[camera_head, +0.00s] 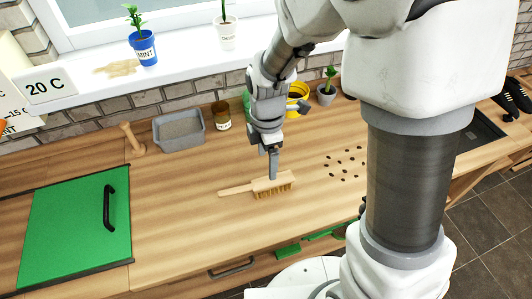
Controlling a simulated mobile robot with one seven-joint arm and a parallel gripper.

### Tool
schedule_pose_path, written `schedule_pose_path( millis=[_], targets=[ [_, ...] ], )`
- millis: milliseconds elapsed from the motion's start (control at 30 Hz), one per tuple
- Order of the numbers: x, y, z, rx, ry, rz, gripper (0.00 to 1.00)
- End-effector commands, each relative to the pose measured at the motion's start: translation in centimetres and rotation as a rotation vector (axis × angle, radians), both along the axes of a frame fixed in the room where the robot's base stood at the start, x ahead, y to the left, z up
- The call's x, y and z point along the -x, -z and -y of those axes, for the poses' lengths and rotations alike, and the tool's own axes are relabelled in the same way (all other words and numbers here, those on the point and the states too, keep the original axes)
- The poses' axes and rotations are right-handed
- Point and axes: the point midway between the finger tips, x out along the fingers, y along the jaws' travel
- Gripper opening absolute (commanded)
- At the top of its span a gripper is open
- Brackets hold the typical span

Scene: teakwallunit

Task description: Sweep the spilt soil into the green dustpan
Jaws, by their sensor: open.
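A wooden hand brush (272,187) with tan bristles lies on the wooden worktop, its handle pointing left. My gripper (273,168) points down right at the brush's block; its jaws are open, seen nearly edge-on. I cannot tell if the fingers straddle the block or touch it. The spilt soil (344,165) is a patch of small dark crumbs on the worktop, right of the brush. Green parts (288,250) show at the worktop's front edge, below the soil; they may be the green dustpan, partly hidden by my body.
A green panel (75,220) with a black handle lies at left. Worktop around the brush is clear.

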Motion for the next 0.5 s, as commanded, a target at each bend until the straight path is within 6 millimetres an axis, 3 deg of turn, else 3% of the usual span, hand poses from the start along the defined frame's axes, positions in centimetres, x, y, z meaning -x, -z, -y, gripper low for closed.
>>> schedule_pose_path(
  millis=[200, 500],
  targets=[
    [0.1, 4.2, 0.0, 0.002, 0.0, -0.005, 0.82],
    [0.1, 6.2, 0.1, 0.002, 0.001, -0.002, 0.82]
  ],
)
